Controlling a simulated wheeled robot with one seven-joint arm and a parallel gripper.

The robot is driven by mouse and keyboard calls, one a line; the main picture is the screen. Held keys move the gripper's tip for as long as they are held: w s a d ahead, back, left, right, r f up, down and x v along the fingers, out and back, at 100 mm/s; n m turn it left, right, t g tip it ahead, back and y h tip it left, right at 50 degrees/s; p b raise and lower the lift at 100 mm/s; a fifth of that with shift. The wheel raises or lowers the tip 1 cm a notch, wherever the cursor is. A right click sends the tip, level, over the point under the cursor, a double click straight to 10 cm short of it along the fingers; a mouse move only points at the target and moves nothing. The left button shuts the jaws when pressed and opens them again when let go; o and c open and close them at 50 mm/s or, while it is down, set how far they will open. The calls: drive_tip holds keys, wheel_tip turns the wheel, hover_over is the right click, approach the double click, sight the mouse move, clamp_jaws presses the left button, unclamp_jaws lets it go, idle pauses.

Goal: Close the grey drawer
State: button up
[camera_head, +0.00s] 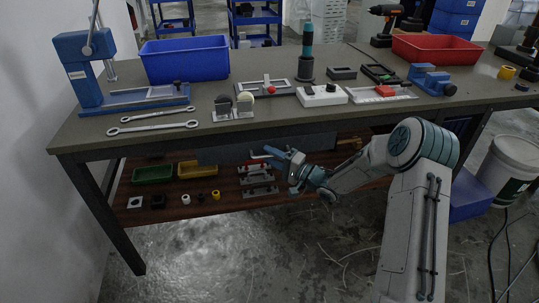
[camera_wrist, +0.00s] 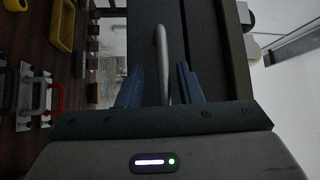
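The grey drawer (camera_head: 225,154) hangs under the front edge of the workbench. Its front also fills the middle of the wrist view (camera_wrist: 143,30). A pale bar handle (camera_wrist: 162,50) stands out from that front. My gripper (camera_wrist: 160,68) is open, with one blue finger on each side of the handle; neither finger clearly touches it. In the head view my gripper (camera_head: 270,154) is at the drawer's front, around its middle, with the arm coming in from the right. How far the drawer stands out is hard to tell.
The workbench (camera_head: 330,112) carries a blue bin (camera_head: 185,60), wrenches and tools above the drawer. A lower wooden shelf (camera_head: 225,205) holds a green tray (camera_head: 152,174), a yellow tray (camera_head: 198,169) and metal parts. The floor in front is clear; a white bucket (camera_head: 512,165) stands at right.

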drive_tip(key=p+v, duration=0.2)
drive_tip(key=v, duration=1.1)
drive_tip(key=shift+r+p, duration=0.15)
drive_tip(key=shift+p, duration=0.15)
drive_tip(key=shift+s+d, duration=0.1)
drive_tip(key=w+d+r+n+t+h+p, duration=0.15)
drive_tip(key=w+r+h+p, duration=0.25)
drive_tip(key=r+h+p, duration=0.5)
drive_tip(key=s+d+r+h+p, duration=0.2)
drive_tip(key=s+d+r+h, duration=0.15)
drive_tip(key=r, duration=0.35)
drive_tip(key=s+d+r+h+p, duration=0.2)
drive_tip(key=d+r+h+p, duration=0.15)
drive_tip(key=r, duration=0.35)
drive_tip(key=s+r+g+p, duration=0.2)
drive_tip(key=s+r, duration=0.3)
drive_tip(key=s, duration=0.4)
drive_tip(key=s+r+n+g+p, duration=0.1)
drive_tip(key=s+r+g+p, duration=0.2)
drive_tip(key=s, duration=0.6)
drive_tip(key=s+r+n+g+h+p, duration=0.1)
drive_tip(key=s+r+g+p, duration=0.2)
drive_tip(key=s+r+p, duration=0.2)
drive_tip(key=s+r, duration=0.3)
drive_tip(key=s, duration=0.2)
drive_tip(key=shift+a+r, duration=0.15)
drive_tip(key=shift+a, duration=0.25)
